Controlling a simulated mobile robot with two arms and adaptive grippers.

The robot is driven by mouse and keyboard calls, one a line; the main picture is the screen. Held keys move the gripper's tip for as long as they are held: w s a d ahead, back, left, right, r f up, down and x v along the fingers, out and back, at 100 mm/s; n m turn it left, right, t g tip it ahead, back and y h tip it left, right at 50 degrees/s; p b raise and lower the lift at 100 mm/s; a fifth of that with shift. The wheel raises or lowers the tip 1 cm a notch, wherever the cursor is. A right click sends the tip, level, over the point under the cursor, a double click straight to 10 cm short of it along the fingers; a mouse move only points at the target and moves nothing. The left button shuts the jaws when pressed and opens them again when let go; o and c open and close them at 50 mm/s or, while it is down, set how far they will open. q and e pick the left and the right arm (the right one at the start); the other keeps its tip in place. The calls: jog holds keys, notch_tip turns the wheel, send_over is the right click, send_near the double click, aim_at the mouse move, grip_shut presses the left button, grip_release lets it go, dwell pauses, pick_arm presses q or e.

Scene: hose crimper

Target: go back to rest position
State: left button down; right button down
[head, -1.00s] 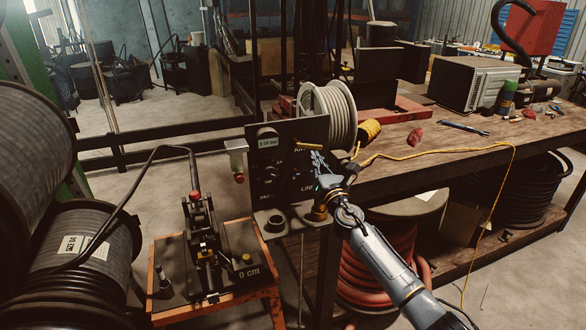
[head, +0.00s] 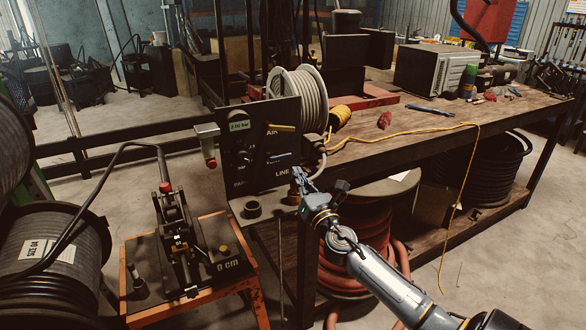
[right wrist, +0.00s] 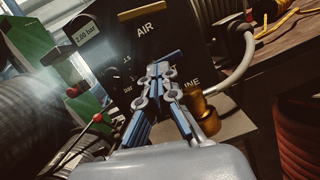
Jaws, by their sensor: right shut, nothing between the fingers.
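My right gripper (head: 300,183) comes in from the lower right and stands in front of the lower right part of the black control panel (head: 252,160). It is shut with nothing between its fingers. In the right wrist view its blue-grey fingers (right wrist: 160,75) are together, pointing at the panel (right wrist: 185,50), below the "AIR" lettering. The panel display (head: 239,126) reads 2.00 bar. I cannot tell whether the fingertips touch the panel. My left gripper is not in view.
The wooden workbench (head: 400,140) runs to the right, with a hose reel (head: 298,95) and a yellow cord on it. The orange-framed crimper stand (head: 240,275) is left of my right arm. Large black hose reels (head: 60,240) stand at the left. Open floor lies at right.

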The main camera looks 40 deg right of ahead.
jog(key=shift+s+a+f, duration=0.1)
jog(key=shift+s, duration=0.4)
